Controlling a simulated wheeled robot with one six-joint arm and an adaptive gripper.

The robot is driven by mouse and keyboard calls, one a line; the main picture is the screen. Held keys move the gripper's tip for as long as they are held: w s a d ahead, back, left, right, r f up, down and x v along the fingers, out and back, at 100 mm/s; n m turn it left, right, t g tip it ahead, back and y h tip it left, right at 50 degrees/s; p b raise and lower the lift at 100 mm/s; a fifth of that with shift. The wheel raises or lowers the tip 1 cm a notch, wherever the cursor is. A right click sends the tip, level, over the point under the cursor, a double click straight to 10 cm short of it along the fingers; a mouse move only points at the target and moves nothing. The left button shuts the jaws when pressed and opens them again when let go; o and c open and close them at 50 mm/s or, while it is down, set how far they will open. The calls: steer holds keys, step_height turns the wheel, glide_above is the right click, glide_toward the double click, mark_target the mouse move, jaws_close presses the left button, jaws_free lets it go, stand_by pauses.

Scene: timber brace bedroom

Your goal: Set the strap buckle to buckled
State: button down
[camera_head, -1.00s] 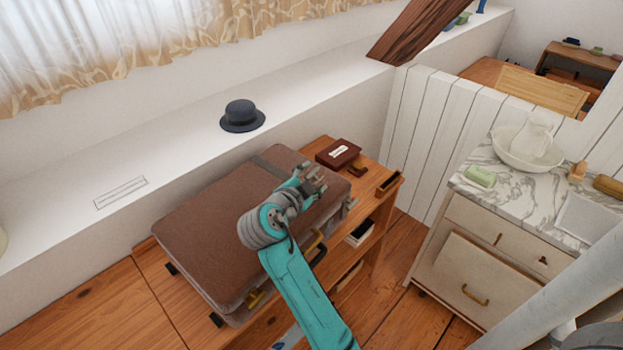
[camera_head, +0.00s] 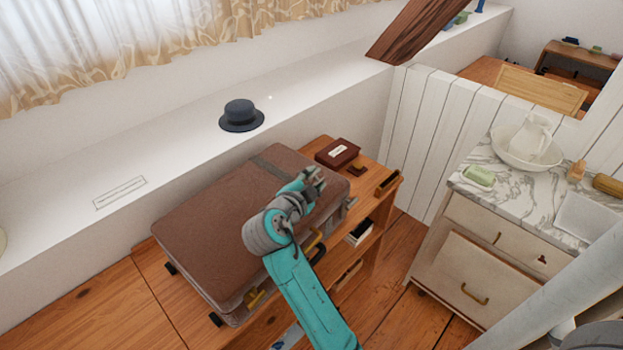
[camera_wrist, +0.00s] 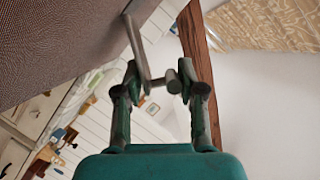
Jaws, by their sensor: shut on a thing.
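The brown suitcase (camera_head: 215,230) lies flat on a wooden bench, with a dark strap (camera_head: 268,165) across its lid near the right end. My gripper (camera_head: 317,179) is over the suitcase's right front part and covers the strap's front end. In the wrist view, my gripper (camera_wrist: 160,82) is shut on a grey metal piece (camera_wrist: 138,48), which seems to be the strap buckle. The suitcase's brown surface (camera_wrist: 55,40) fills the upper left there. How the buckle sits against the strap is hidden in the head view.
A dark red box (camera_head: 337,152) and small wooden items lie on the shelf right of the suitcase. A dark hat (camera_head: 241,115) sits on the white ledge behind. A marble-topped cabinet (camera_head: 520,180) stands at right, with wooden floor between.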

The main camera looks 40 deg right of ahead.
mark_target(321, 203)
steer(key=shift+s+f+m+t, duration=0.4)
steer(key=shift+s+m+t, duration=0.3)
steer(key=shift+m, duration=0.4)
steer(key=shift+s+d+f+m+t+h, duration=0.1)
steer(key=shift+s+f+m+t+h, duration=0.2)
steer(key=shift+m, duration=0.4)
steer(key=shift+s+f+m+t+h, duration=0.25)
steer(key=shift+m+t+h, duration=0.05)
steer(key=shift+m, duration=0.4)
steer(key=c, duration=0.7)
jaws_free()
steer(key=shift+c, duration=0.2)
steer(key=shift+f, duration=0.1)
